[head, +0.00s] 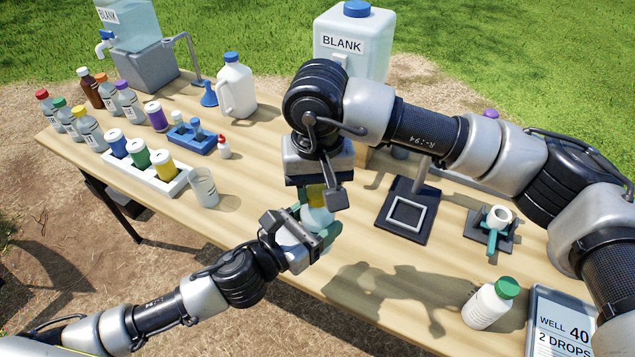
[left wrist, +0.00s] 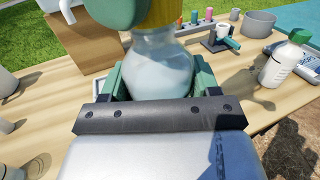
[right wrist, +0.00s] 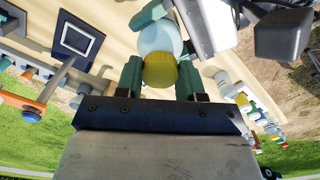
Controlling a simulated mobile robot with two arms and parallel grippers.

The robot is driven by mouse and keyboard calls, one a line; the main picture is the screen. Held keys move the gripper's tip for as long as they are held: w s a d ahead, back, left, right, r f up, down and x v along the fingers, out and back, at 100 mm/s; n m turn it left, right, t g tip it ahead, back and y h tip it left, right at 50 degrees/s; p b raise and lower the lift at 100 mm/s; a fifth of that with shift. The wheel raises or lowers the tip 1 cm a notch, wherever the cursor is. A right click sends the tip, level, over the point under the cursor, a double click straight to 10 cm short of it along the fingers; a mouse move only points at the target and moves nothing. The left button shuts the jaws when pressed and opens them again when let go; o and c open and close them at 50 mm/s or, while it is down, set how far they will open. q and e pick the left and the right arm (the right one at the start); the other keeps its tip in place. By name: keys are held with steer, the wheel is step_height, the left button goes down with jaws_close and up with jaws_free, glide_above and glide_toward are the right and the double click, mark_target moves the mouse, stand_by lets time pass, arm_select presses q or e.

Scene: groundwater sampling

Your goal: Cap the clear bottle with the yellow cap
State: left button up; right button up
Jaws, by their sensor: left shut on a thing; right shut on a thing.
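The clear bottle (left wrist: 160,68) is held upright between the green fingers of my left gripper (left wrist: 165,82), near the table's front edge. In the head view my left gripper (head: 310,240) comes in from the lower left around the bottle (head: 318,217). The yellow cap (right wrist: 160,72) is between the fingers of my right gripper (right wrist: 160,80), which comes down from above. In the head view the yellow cap (head: 317,195) shows at the top of the bottle, partly hidden by the right gripper. Whether the cap is seated on the neck cannot be told.
A white bottle with green cap (head: 490,303) stands front right beside a display reading "WELL 40 2 DROPS" (head: 560,325). A white rack with coloured containers (head: 146,168) and a clear beaker (head: 204,188) stand left. A dark pad with a square frame (head: 405,212) lies right of my grippers.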

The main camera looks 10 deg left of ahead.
arm_select(q)
jaws_close()
arm_select(e)
steer(key=m, duration=0.3)
steer(key=shift+m, duration=0.4)
steer(key=m, duration=1)
steer(key=shift+m, duration=0.3)
steer(key=m, duration=0.8)
steer(key=shift+a, duration=0.1)
steer(key=m, duration=0.4)
steer(key=shift+w+m, duration=0.1)
steer(key=shift+m, duration=0.2)
steer(key=m, duration=0.8)
steer(key=shift+f+m, duration=0.1)
steer(key=shift+m, duration=0.3)
steer(key=o, duration=1)
step_height(320, 180, up, 12)
